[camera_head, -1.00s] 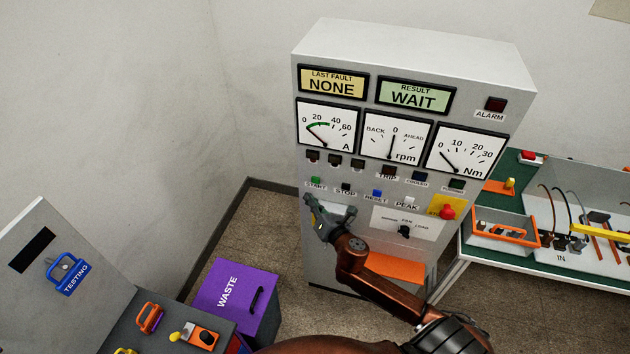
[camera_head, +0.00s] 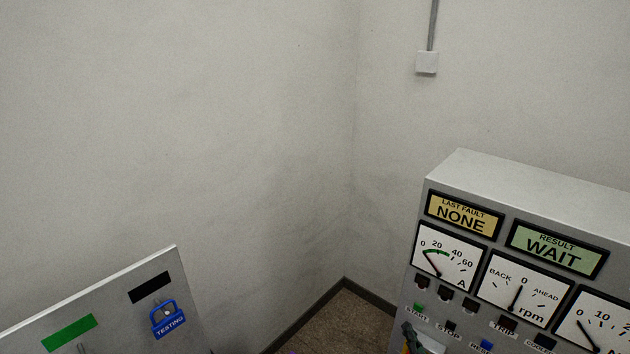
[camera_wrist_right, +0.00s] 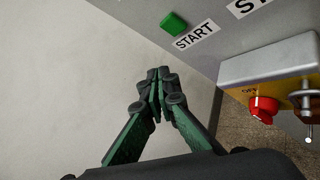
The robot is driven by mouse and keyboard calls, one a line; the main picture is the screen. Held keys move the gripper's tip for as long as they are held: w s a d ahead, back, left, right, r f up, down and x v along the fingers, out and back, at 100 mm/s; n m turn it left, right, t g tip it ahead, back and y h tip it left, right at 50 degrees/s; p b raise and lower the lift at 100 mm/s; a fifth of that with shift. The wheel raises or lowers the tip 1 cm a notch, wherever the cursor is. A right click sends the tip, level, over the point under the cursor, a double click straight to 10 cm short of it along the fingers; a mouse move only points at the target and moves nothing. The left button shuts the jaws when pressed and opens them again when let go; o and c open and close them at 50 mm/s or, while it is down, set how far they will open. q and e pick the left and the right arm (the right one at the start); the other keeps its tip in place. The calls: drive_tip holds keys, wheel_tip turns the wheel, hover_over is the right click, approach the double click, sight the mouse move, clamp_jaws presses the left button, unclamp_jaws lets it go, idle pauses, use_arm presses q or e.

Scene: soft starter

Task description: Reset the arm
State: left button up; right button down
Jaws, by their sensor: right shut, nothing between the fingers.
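My right gripper (camera_wrist_right: 157,88) is shut and empty in the right wrist view, its dark fingertips together in front of the pale wall and left of the grey cabinet face. The green START button (camera_wrist_right: 174,23) is above and slightly right of the fingertips, apart from them. In the head view only a small part of my right gripper (camera_head: 410,338) shows at the bottom edge, just below the START button (camera_head: 419,309). My left gripper is not in view.
The test cabinet (camera_head: 540,185) stands at right, displays reading NONE and WAIT. A grey panel (camera_head: 110,300) with a blue TESTING padlock (camera_head: 168,320) is at lower left. In the wrist view a yellow box (camera_wrist_right: 270,75) with a red knob (camera_wrist_right: 263,109) sticks out at right.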

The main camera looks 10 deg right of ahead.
drive_tip(key=s+d+f+m+g+h, duration=0.1)
drive_tip(key=s+d+f+m+g, duration=0.15)
drive_tip(key=s+f+m, duration=0.45)
drive_tip(key=s+d+f+m+g+h, duration=0.1)
drive_tip(key=s+f+m+g, duration=0.3)
drive_tip(key=s+m, duration=0.5)
drive_tip(key=s+a+f+m+g+y, duration=0.1)
drive_tip(key=s+a+f+m+g, duration=0.3)
drive_tip(key=s, duration=0.6)
drive_tip(key=s+a+f+m+g+y, duration=0.2)
drive_tip(key=s+m, duration=0.5)
drive_tip(key=s, duration=0.2)
wheel_tip(320, 180, down, 29)
drive_tip(key=s+a+n+g, duration=0.1)
drive_tip(key=g, duration=0.1)
drive_tip(key=s+f, duration=1.8)
drive_tip(key=s, duration=0.2)
drive_tip(key=shift+f+n+g, duration=0.3)
drive_tip(key=shift+g, duration=0.05)
